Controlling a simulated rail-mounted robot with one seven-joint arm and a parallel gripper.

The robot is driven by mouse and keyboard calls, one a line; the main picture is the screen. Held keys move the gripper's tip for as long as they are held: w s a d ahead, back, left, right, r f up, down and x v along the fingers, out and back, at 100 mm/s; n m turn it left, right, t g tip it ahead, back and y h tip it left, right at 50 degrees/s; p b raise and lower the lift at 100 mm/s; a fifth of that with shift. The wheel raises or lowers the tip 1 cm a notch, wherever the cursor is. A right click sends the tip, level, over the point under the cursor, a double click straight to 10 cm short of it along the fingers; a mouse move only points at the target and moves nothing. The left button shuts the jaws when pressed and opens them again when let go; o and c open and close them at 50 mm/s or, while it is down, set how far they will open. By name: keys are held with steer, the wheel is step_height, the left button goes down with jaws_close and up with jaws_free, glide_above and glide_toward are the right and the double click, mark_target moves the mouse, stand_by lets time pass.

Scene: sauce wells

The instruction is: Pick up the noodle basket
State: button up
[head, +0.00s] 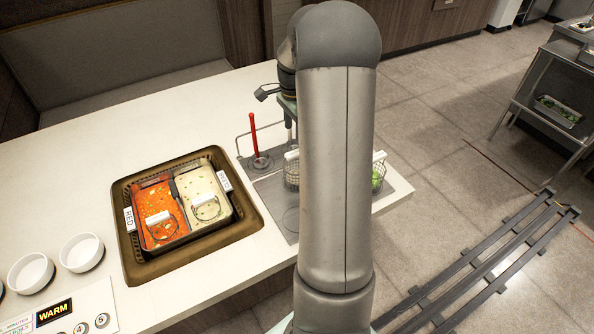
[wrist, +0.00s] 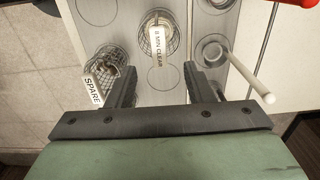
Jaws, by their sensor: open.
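In the wrist view, a wire basket (wrist: 160,47) with an upright tag reading "8 MIN CLEAR" stands on the metal station, just beyond and between my fingers. A second wire basket (wrist: 109,59) tagged "SPARE" stands to its left, close to the left finger. My gripper (wrist: 160,72) is open with nothing between its fingers. In the head view, one basket (head: 292,178) shows left of my arm and one with green content (head: 378,177) shows right of it. My arm hides most of the station.
A red-handled tool (head: 253,135) stands on the station; a pale rod (wrist: 250,78) rises right of my gripper in the wrist view. Left on the counter are red sauce (head: 148,198) and white sauce (head: 203,181) wells, bowls (head: 81,252) and a "WARM" panel (head: 90,300).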

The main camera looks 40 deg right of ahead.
mark_target(294, 152)
step_height(294, 152, down, 6)
steer(key=shift+r+p, duration=0.25)
steer(key=shift+p, duration=0.15)
steer(key=shift+s+d+f+p, duration=0.1)
steer(key=shift+f+p, duration=0.4)
steer(key=shift+f, duration=0.9)
steer(key=shift+s+d+f+p, duration=0.1)
steer(key=shift+f+p, duration=0.35)
steer(key=shift+f, duration=0.9)
jaws_close()
